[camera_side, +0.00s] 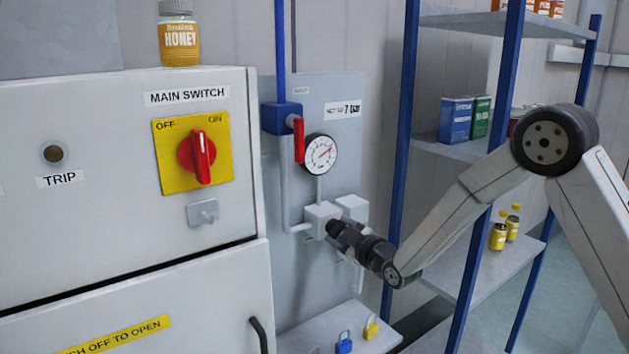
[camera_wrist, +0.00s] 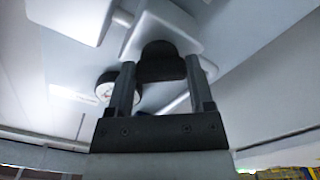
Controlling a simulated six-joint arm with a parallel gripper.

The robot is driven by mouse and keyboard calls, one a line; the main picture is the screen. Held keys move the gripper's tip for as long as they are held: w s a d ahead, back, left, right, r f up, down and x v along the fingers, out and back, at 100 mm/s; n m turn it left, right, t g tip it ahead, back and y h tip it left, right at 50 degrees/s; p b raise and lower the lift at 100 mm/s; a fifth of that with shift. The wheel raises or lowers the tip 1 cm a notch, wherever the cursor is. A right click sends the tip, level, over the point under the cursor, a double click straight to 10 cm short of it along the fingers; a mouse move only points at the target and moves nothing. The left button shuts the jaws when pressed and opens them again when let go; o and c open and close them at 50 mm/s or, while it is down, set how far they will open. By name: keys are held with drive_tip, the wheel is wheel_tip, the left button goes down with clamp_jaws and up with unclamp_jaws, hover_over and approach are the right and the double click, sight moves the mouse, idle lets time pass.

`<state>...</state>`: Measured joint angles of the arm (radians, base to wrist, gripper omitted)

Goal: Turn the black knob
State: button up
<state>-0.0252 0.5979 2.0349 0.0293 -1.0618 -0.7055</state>
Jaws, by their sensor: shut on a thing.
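The black knob (camera_wrist: 160,62) is in the wrist view, in front of a white box-shaped valve body (camera_wrist: 165,25). My gripper (camera_wrist: 161,72) has one finger on each side of the knob and is shut on it. In the side view, my gripper (camera_side: 345,234) reaches in from the right to the white valve body (camera_side: 322,213) on the grey panel. There the dark gripper and the knob blend together, so the knob's outline and turn angle are hard to tell.
A pressure gauge (camera_side: 320,154) and a red lever (camera_side: 299,140) sit just above. The cabinet with a red main switch (camera_side: 197,155) stands left. A blue padlock (camera_side: 344,342) and a yellow padlock (camera_side: 371,328) lie on the ledge below. Blue-post shelving (camera_side: 402,130) stands right.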

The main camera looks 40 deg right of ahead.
drive_tip(key=o, duration=1.2)
drive_tip(key=shift+o, duration=0.2)
drive_tip(key=shift+s, duration=0.1)
drive_tip(key=s, duration=0.7)
drive_tip(key=shift+s, duration=0.3)
drive_tip(key=s+f+m+g, duration=0.4)
drive_tip(key=s+g, duration=0.3)
drive_tip(key=s, duration=0.3)
drive_tip(key=s+d+f+m+g, duration=0.1)
drive_tip(key=s+f+m+g, duration=0.3)
drive_tip(key=s+g, duration=0.4)
drive_tip(key=s, duration=0.3)
drive_tip(key=shift+f, duration=0.35)
